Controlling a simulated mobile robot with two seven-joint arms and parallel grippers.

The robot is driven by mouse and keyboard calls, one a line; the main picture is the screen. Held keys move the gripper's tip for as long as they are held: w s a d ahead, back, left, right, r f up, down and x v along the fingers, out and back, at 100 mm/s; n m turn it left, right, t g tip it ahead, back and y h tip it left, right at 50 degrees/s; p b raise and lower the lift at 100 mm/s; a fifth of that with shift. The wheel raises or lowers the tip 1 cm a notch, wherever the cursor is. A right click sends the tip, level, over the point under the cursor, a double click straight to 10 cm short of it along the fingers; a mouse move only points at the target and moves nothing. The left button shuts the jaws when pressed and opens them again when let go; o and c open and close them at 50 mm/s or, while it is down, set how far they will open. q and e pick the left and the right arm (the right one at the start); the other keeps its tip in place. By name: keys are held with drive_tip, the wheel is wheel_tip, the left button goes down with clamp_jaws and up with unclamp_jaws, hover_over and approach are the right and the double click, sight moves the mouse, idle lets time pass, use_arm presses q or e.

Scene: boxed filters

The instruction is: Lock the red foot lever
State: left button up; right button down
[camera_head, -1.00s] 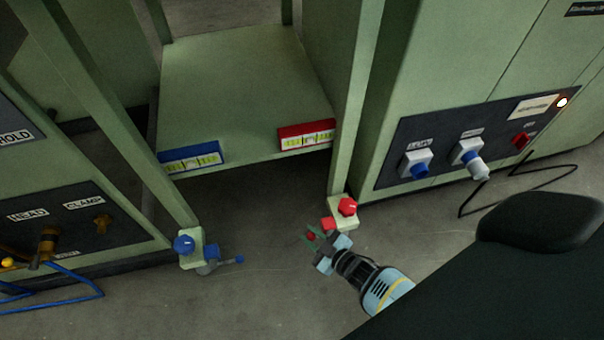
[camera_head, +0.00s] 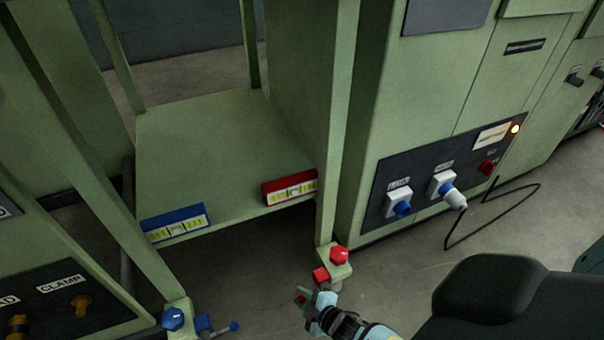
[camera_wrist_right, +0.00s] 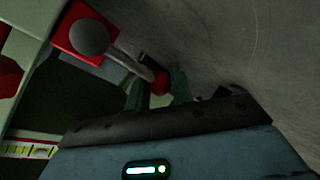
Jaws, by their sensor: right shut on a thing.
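The red foot lever shows its red block (camera_head: 321,275) at the foot of the right frame post, beside a red hexagonal knob (camera_head: 340,256). In the right wrist view its red block (camera_wrist_right: 75,38) carries a grey pivot with a short arm. The arm ends in a red ball (camera_wrist_right: 160,82) between my green fingertips. My right gripper (camera_head: 308,300) is shut on this ball, low and just in front of the post foot; it also shows in the right wrist view (camera_wrist_right: 158,90). The fingers partly hide the lever in the head view. My left gripper is not in view.
A blue knob (camera_head: 173,318) and blue foot lever (camera_head: 232,327) are at the left post foot. Red (camera_head: 290,187) and blue (camera_head: 176,223) level boxes sit on the shelf's front edge. A cabinet with plugs (camera_head: 442,187) stands right. A black cable (camera_head: 490,213) loops over the floor.

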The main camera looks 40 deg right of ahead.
drive_tip(key=shift+f, duration=0.15)
idle(0.3)
drive_tip(key=c, duration=1.3)
unclamp_jaws()
drive_tip(key=shift+o, duration=0.2)
drive_tip(key=p+v, duration=0.4)
drive_tip(key=v, duration=0.4)
drive_tip(key=shift+w, duration=0.1)
